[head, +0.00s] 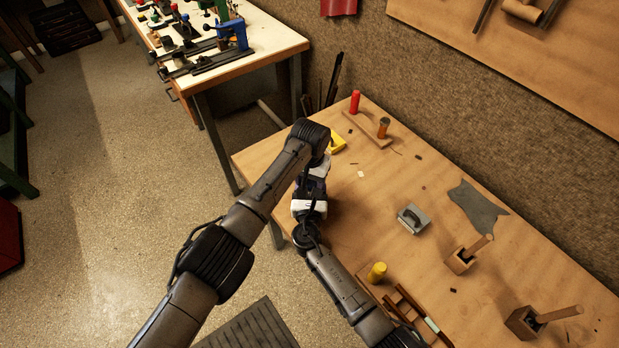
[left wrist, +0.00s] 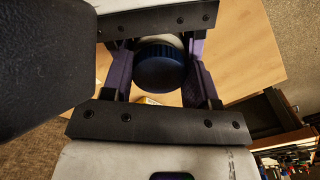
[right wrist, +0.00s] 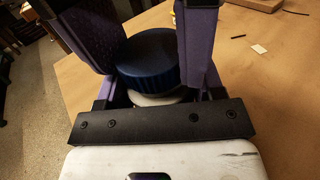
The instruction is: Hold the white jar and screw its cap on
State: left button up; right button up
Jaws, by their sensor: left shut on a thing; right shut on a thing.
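A dark blue ribbed cap (right wrist: 148,62) sits at the mouth of the white jar (right wrist: 156,99) in the right wrist view. The left wrist view shows the cap (left wrist: 160,68) with a bit of the white jar (left wrist: 176,42) behind it. My left gripper (head: 312,180) is shut on the cap from above. My right gripper (head: 309,191) is shut on the jar below. The two hands meet closely over the near left part of the bench, and hide the jar and cap in the head view. How far the cap is threaded cannot be seen.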

pick_arm(q)
jog(key=shift+a+f, duration=0.2)
jog(key=shift+f, duration=0.5)
jog(key=shift+r, duration=0.25)
jog(key=shift+s+d+r, duration=0.2)
jog(key=shift+s+r, duration=0.1)
jog(key=shift+s, duration=0.1)
dwell(0.9)
